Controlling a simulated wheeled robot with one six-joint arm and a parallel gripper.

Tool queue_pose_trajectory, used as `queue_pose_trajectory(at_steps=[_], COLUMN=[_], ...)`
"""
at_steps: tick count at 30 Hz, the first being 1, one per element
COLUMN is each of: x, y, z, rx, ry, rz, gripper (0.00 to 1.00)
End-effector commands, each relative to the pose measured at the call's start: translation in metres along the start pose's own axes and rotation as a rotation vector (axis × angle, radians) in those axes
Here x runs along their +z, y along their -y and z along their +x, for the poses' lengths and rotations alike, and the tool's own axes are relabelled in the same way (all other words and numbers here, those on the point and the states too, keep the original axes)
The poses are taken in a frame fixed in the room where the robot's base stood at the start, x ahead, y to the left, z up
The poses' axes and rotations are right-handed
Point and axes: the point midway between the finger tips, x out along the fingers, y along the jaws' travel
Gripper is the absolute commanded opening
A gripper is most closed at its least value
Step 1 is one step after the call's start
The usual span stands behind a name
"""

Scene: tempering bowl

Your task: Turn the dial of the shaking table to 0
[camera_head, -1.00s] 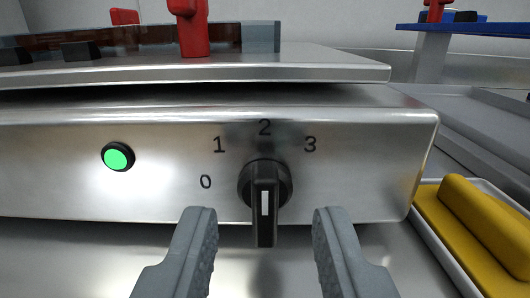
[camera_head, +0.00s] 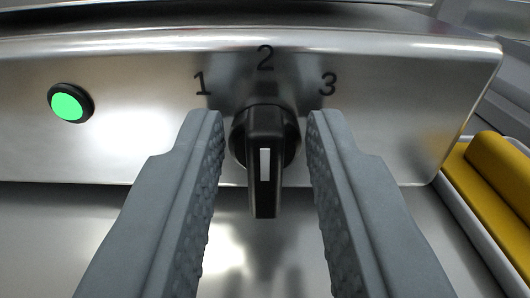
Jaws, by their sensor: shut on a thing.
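The black dial (camera_head: 265,140) sits on the steel front panel (camera_head: 370,135) of the shaking table, in the middle of the view. Its grip bar with a white line stands upright, in line with the number 2 (camera_head: 265,58). The number 1 (camera_head: 201,83) is to the left and 3 (camera_head: 328,84) to the right. The 0 is hidden behind my left finger.
A green lit button (camera_head: 67,103) is on the panel at the left. A yellow object (camera_head: 492,170) lies in a pale tray at the right. Bare steel surface lies below the panel.

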Motion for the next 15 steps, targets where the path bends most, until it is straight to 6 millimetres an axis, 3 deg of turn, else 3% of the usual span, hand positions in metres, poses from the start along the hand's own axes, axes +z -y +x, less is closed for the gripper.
queue_pose_trajectory(at_steps=[15], x=[0.0009], y=[0.0033], z=[-0.0002], rx=[0.000], ry=[0.001], rz=[-0.290], gripper=[0.04])
